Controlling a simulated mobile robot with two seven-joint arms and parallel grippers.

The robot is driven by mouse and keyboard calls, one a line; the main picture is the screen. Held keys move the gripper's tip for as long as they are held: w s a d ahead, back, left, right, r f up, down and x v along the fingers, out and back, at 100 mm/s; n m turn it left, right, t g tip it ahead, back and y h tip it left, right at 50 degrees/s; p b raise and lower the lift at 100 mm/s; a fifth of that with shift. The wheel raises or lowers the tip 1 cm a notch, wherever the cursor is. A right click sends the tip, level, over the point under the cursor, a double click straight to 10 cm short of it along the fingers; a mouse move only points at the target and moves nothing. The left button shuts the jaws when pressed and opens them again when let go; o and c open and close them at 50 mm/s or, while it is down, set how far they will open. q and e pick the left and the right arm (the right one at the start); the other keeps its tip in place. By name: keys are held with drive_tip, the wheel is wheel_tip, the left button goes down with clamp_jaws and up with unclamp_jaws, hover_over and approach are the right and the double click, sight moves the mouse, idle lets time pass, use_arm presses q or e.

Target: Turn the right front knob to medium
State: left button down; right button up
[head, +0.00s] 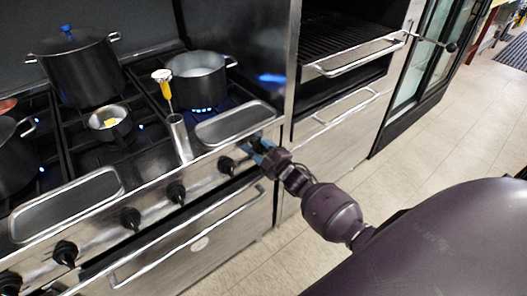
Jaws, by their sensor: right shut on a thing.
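The stove front panel (203,184) carries a row of black knobs. My right gripper (258,154) is at the right end of this row, its blue fingers shut on the rightmost knob. That knob is mostly hidden by the fingers, so its pointer setting cannot be read. The neighbouring knob (226,165) is free, just left of the gripper. Blue flames show under a dark pot (196,88) at the right of the stove top. My left gripper is not in view.
Other knobs (176,192) run left along the panel, above a long oven handle (190,236). A metal cylinder (179,137) and a flat grey tray (236,124) stand on the front ledge. A large lidded pot (78,72) and small pan (110,124) sit further left. Floor at right is clear.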

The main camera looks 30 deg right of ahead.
drive_tip(key=shift+f+n, duration=0.15)
drive_tip(key=shift+n, duration=0.75)
drive_tip(key=o, duration=0.9)
drive_tip(key=s, duration=1)
drive_tip(key=shift+s+d, duration=0.35)
drive_tip(key=shift+s, duration=0.05)
